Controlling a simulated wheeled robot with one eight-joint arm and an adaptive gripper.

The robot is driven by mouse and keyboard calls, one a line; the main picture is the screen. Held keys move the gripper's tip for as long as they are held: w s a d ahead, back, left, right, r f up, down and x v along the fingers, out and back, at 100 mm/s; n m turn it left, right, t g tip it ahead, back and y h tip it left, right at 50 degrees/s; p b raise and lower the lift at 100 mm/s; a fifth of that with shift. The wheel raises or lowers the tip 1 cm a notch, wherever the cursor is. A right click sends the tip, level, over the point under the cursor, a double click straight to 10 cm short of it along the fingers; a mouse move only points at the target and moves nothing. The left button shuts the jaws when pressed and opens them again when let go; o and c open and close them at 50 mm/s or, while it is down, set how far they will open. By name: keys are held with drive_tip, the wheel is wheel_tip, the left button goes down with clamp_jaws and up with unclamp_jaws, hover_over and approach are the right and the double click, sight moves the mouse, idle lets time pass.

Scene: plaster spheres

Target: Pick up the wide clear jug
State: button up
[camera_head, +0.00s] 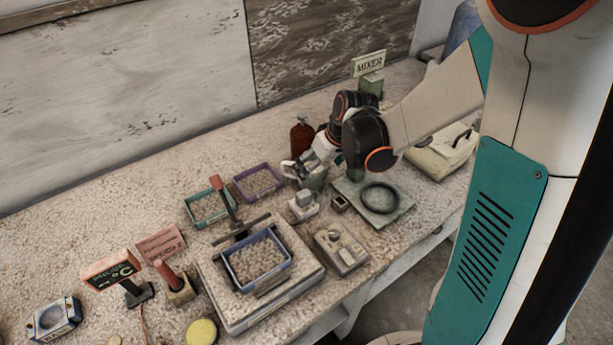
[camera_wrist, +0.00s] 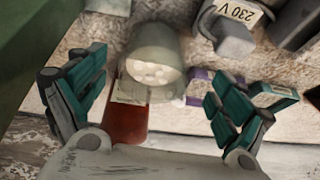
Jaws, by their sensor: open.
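A wide, translucent grey-green jug (camera_wrist: 152,42) with several pale round pieces showing inside stands between my fingers in the wrist view. My gripper (camera_wrist: 157,76) is open, with one teal finger on the left and one on the right of the jug. Gaps show on both sides, and I see no contact. In the head view my gripper (camera_head: 298,170) is at the back of the bench, and the jug (camera_head: 314,177) is partly hidden by it.
A red bottle (camera_head: 302,136) stands close behind; it also shows in the wrist view (camera_wrist: 128,117). A purple tray (camera_head: 258,183) is to the left. A pale device (camera_head: 303,206) marked 230 V (camera_wrist: 234,35) stands near the jug. A plate with a dark ring (camera_head: 380,198) lies right.

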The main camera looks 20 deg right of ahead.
drive_tip(key=shift+w+b+x, duration=0.2)
drive_tip(key=shift+b+x, duration=1.15)
drive_tip(key=shift+x, duration=1.45)
drive_tip(key=shift+d+r, duration=0.1)
drive_tip(key=shift+d, duration=0.05)
drive_tip(key=c, duration=1.7)
drive_tip(key=shift+s+r, duration=0.1)
drive_tip(key=shift+r, duration=0.1)
drive_tip(key=shift+s+r+p, duration=0.1)
drive_tip(key=shift+r+p, duration=0.45)
drive_tip(key=shift+p, duration=0.15)
wheel_tip(320, 180, up, 6)
drive_tip(key=p, duration=0.3)
drive_tip(key=s+d+p, duration=0.1)
drive_tip(key=s+d, duration=0.1)
drive_tip(key=s, duration=0.4)
drive_tip(key=s+d, duration=0.2)
drive_tip(key=s, duration=0.4)
drive_tip(key=s+d+p, duration=0.1)
drive_tip(key=s+d, duration=0.1)
drive_tip(key=s, duration=0.4)
drive_tip(key=shift+s+d+f+p, duration=0.1)
drive_tip(key=shift+s+f+p, duration=0.2)
drive_tip(key=shift+s, duration=0.1)
